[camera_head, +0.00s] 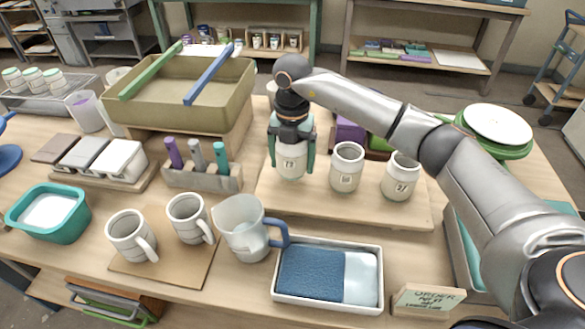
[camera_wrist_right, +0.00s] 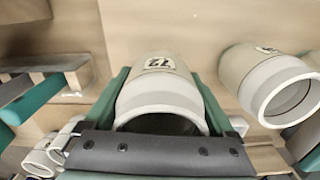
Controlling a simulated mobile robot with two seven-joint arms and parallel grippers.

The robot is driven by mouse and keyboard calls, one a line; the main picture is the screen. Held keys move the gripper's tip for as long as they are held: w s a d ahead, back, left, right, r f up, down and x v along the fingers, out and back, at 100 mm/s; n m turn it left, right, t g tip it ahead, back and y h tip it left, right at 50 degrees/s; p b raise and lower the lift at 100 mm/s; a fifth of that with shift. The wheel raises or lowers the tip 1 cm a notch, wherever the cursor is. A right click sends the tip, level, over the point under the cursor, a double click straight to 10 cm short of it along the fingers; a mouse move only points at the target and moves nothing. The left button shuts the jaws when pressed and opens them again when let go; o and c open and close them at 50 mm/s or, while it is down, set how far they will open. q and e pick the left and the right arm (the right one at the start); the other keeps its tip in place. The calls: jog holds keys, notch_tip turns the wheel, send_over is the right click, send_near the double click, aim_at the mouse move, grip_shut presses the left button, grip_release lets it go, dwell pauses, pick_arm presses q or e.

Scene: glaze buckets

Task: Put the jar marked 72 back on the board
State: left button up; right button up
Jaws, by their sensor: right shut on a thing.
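The white jar marked 72 (camera_head: 291,167) is between the green fingers of my right gripper (camera_head: 292,150), which is shut on it. The jar is upright at the left end of the wooden board (camera_head: 330,205); I cannot tell whether its base touches the board. In the right wrist view the number 72 shows on the jar (camera_wrist_right: 160,82), with a green finger on each side. Two more white jars stand on the board to its right: a middle jar (camera_head: 346,168) and a right jar (camera_head: 399,178) whose label seems to read 27. My left gripper is not in view.
A rack with purple, grey and teal handles (camera_head: 202,178) stands left of the board. A pitcher (camera_head: 243,228) and a tray with a blue sponge or cloth (camera_head: 327,275) are in front. An olive basin (camera_head: 190,90) stands behind left. An order card (camera_head: 428,300) is front right.

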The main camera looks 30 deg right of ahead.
aim_at(292, 170)
jog(key=shift+f, duration=1.35)
jog(key=shift+f, duration=0.15)
jog(key=o, duration=1.4)
jog(key=shift+s, duration=0.1)
jog(key=shift+o, duration=0.2)
notch_tip(292, 170, up, 12)
jog(key=shift+r, duration=0.15)
jog(key=shift+r, duration=0.1)
